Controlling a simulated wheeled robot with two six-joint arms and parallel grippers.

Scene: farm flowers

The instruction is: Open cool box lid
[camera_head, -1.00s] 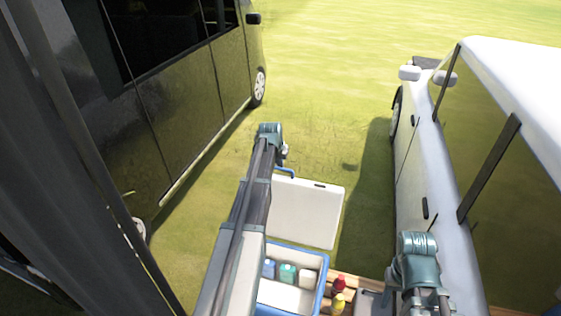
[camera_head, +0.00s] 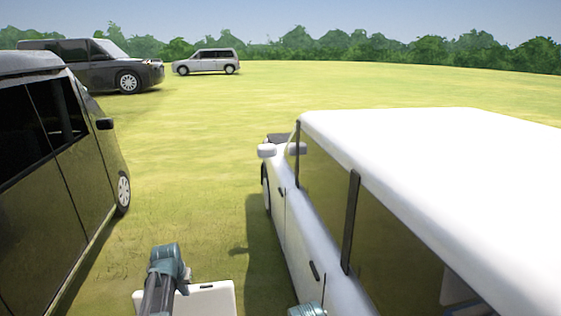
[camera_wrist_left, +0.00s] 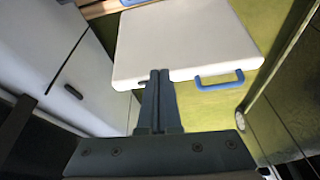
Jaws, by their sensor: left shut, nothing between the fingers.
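The cool box body is out of the head view. Only a bit of my right arm shows at the bottom.
A white van (camera_head: 400,170) stands close on the right and a dark van (camera_head: 60,170) on the left, with a strip of grass (camera_head: 190,210) between. Two more vehicles stand far back. Open grass lies ahead.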

